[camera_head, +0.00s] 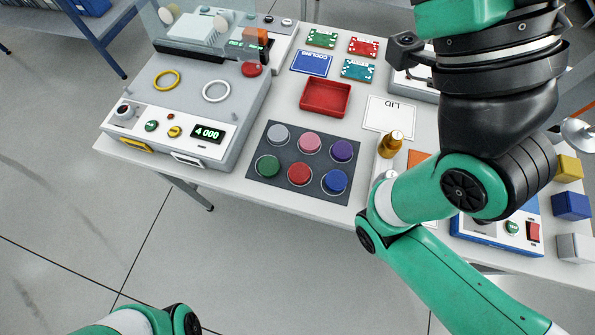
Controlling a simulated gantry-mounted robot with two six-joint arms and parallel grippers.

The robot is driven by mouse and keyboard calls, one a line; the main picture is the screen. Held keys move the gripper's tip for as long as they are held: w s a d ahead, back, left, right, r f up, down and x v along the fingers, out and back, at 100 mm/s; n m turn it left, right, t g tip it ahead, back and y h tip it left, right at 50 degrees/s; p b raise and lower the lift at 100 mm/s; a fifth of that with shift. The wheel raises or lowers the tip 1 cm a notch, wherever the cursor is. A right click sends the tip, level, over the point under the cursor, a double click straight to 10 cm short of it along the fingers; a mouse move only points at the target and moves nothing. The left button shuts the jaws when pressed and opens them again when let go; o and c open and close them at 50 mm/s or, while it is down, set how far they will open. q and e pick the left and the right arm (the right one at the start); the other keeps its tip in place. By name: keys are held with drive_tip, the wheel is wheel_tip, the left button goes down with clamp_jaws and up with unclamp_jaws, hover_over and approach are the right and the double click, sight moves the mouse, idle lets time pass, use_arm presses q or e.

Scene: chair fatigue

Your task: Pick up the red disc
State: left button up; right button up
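The red disc (300,174) sits in the front row, middle place, of a dark grey mat (258,143) on the white table. It lies between a green disc (267,166) on the left and a blue disc (335,182) on the right. A pink disc (309,142) is behind it. My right arm crosses the right side of the picture, apart from the red disc; its fingertips do not show. Only a small part of my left arm shows at the bottom left edge, and its gripper is out of the picture.
A grey disc (277,135) and a purple disc (342,151) share the mat. A red tray (326,97) lies behind it. A grey machine (190,95) stands left, a brass-coloured piece (397,145) right. Coloured cubes (571,206) sit at the far right.

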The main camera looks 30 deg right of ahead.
idle(0.4)
use_arm(q)
drive_tip(key=o, duration=0.6)
drive_tip(key=shift+s, duration=0.1)
drive_tip(key=shift+o, duration=0.2)
